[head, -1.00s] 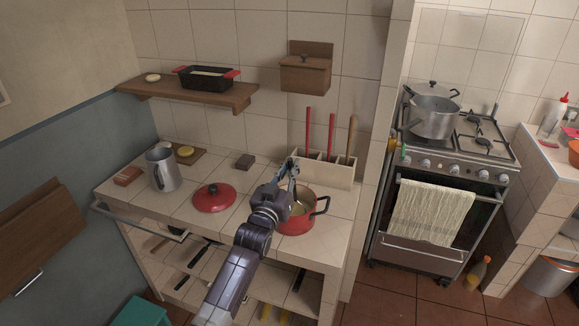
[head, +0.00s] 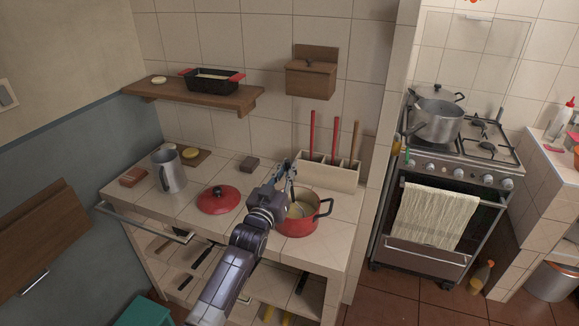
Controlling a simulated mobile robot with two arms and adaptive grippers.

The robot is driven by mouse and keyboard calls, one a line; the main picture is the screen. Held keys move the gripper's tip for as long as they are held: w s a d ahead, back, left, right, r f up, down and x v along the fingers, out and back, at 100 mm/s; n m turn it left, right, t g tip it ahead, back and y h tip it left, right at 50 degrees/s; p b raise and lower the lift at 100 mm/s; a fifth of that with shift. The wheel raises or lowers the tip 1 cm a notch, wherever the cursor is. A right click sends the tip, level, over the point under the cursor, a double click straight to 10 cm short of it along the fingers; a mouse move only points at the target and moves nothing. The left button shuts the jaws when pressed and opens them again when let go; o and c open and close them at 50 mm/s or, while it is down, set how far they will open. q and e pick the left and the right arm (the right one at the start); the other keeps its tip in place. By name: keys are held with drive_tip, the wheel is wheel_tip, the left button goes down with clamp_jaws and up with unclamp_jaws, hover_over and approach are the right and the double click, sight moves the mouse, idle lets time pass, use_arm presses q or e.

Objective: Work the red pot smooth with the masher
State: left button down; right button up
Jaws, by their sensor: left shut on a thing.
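The red pot (head: 318,221) stands uncovered at the right end of the tiled counter, with dark handles and a pale yellowish content (head: 300,209) partly in view. My left gripper (head: 290,178) is above the pot's left and back side. It is shut on a thin upright tool whose lower part goes down towards the inside of the pot. The gripper hides most of this tool, so I cannot clearly make out the masher's head. The red lid (head: 218,200) lies on the counter left of the pot. My right gripper is out of view.
A cream rack (head: 332,177) with several long-handled tools stands close behind the pot. A shelf (head: 205,100) hangs above. The stove (head: 450,170) stands right, beyond a tiled wall edge.

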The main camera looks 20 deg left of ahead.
use_arm(q)
drive_tip(key=shift+r, duration=0.2)
wheel_tip(320, 180, up, 9)
drive_tip(key=s+p, duration=0.1)
drive_tip(key=p, duration=0.7)
drive_tip(key=shift+a+f, duration=0.2)
drive_tip(key=shift+a, duration=0.15)
wheel_tip(320, 180, up, 4)
drive_tip(key=shift+f+p, duration=0.1)
drive_tip(key=shift+p, duration=0.65)
drive_tip(key=shift+s, duration=0.1)
